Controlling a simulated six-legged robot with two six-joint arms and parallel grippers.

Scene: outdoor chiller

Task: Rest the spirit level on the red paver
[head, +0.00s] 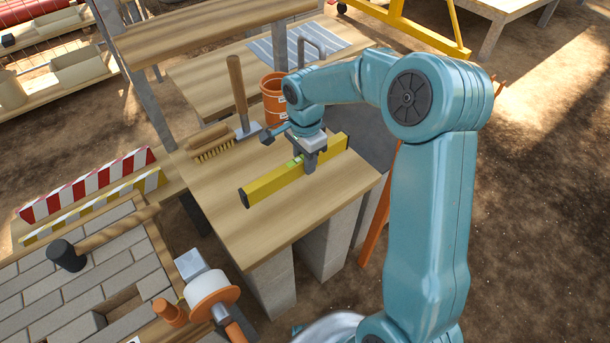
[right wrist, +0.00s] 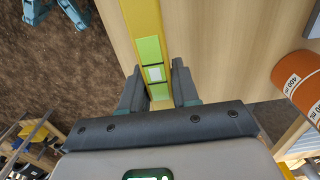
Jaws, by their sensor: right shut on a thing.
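The spirit level (head: 270,184) is a long yellow bar with a green vial, in the head view over the wooden bench top (head: 262,222). My right gripper (head: 311,164) comes down from above and is shut on the level near its middle. In the right wrist view the level (right wrist: 143,18) runs up between the two fingers (right wrist: 158,85), with its green vial between them. I cannot tell whether the level touches the bench or hangs just above it. I cannot make out a red paver in either view. My left gripper is not in view.
Grey paving (head: 60,301) with a dark mallet (head: 66,255) lies lower left, beside red-white striped barriers (head: 87,187). The bench's front is clear.

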